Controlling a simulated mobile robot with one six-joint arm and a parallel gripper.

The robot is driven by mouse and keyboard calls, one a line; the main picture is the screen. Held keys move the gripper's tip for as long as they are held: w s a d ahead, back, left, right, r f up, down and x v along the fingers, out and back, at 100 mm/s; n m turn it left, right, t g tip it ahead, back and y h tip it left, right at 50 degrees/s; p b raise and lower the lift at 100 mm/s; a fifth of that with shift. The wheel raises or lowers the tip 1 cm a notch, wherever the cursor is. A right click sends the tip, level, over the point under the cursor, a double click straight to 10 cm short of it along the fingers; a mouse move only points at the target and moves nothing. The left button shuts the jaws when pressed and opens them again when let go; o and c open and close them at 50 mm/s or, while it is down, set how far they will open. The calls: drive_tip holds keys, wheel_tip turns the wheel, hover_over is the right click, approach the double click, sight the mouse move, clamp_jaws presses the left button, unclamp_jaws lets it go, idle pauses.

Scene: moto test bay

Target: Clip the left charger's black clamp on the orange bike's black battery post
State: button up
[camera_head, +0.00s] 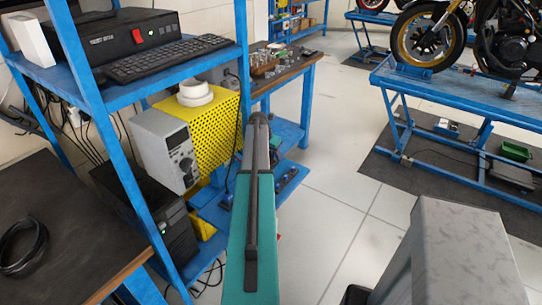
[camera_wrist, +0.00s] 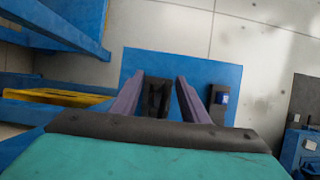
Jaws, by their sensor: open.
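In the wrist view my gripper (camera_wrist: 161,80) is open, its two purple-grey fingers apart. A dark object (camera_wrist: 156,98) shows between and beyond the fingers, against a blue panel (camera_wrist: 205,73); I cannot tell whether it is a clamp or whether it touches them. In the head view my teal arm hides the gripper. A dark motorbike with a gold front wheel (camera_head: 428,40) stands on a blue lift (camera_head: 450,95) at the right, cut by the frame. I cannot make out an orange body, its battery post, or a charger with a black clamp for sure.
A blue rack (camera_head: 112,135) with a keyboard (camera_head: 165,58) stands close left of my arm. A grey instrument (camera_head: 165,150) and a yellow perforated box (camera_head: 210,118) sit behind it. A workbench (camera_head: 285,75) stands beyond. Tiled floor (camera_head: 335,170) is clear between arm and lift.

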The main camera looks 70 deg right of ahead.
idle(0.5)
clamp_jaws()
drive_tip(key=shift+r, duration=0.1)
drive_tip(key=shift+r+b, duration=0.6)
drive_tip(key=shift+r, duration=0.45)
drive_tip(key=shift+s+a+r+b, duration=0.1)
drive_tip(key=shift+s+r+b, duration=0.25)
drive_tip(key=shift+r, duration=0.2)
drive_tip(key=s+a+b, duration=0.4)
drive_tip(key=s, duration=1.2)
drive_tip(key=shift+s+a, duration=0.15)
drive_tip(key=shift+s, duration=0.2)
